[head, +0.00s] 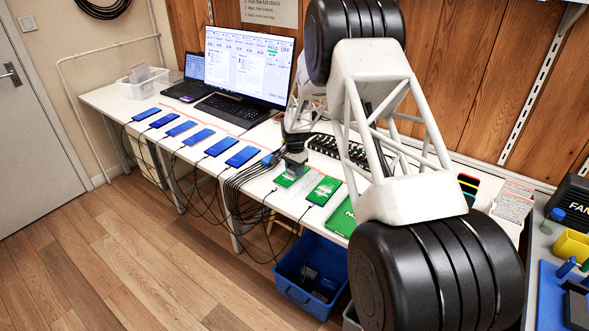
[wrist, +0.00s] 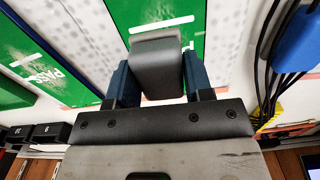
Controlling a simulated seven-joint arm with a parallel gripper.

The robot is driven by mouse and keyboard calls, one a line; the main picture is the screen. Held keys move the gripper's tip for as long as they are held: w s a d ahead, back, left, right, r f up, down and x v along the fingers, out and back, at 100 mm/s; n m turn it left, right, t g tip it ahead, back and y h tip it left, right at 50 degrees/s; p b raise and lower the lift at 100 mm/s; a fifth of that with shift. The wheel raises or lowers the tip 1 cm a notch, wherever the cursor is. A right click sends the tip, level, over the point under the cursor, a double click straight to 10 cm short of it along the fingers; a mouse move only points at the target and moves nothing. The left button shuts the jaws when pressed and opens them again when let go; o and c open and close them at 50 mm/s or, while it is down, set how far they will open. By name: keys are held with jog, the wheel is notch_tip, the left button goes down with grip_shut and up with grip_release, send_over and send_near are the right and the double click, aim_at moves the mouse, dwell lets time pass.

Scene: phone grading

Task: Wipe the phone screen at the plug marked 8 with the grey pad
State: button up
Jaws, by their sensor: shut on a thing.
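My gripper (head: 294,152) is shut on the grey pad (wrist: 157,72), which sits between its two blue fingers in the wrist view. The pad is over a phone with a green screen (wrist: 190,12); pale smudges show on that screen. The same phone (head: 284,181) shows partly under the gripper in the head view. I cannot tell whether pad and screen touch. In the wrist view, plug blocks marked 9 (wrist: 46,132) and 10 (wrist: 18,132) show at lower left; a mark 8 is not visible, and the gripper hides the area beside them.
A green phone marked PASS (wrist: 40,72) lies left of the pad in the wrist view. Several blue-screened phones (head: 198,137) line the white bench to the left. Black cables (wrist: 278,85) run close at the right.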

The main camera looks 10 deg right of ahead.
jog(key=shift+w+a, duration=0.45)
jog(key=shift+w, duration=0.1)
jog(key=shift+w+a+r, duration=0.1)
jog(key=shift+w+a, duration=0.45)
jog(key=shift+a, duration=0.05)
notch_tip(320, 180, up, 2)
jog(key=shift+s+d+r, duration=0.1)
jog(key=shift+r, duration=2.85)
jog(key=shift+s+a, duration=0.5)
jog(key=shift+a, duration=0.05)
jog(key=shift+f, duration=0.1)
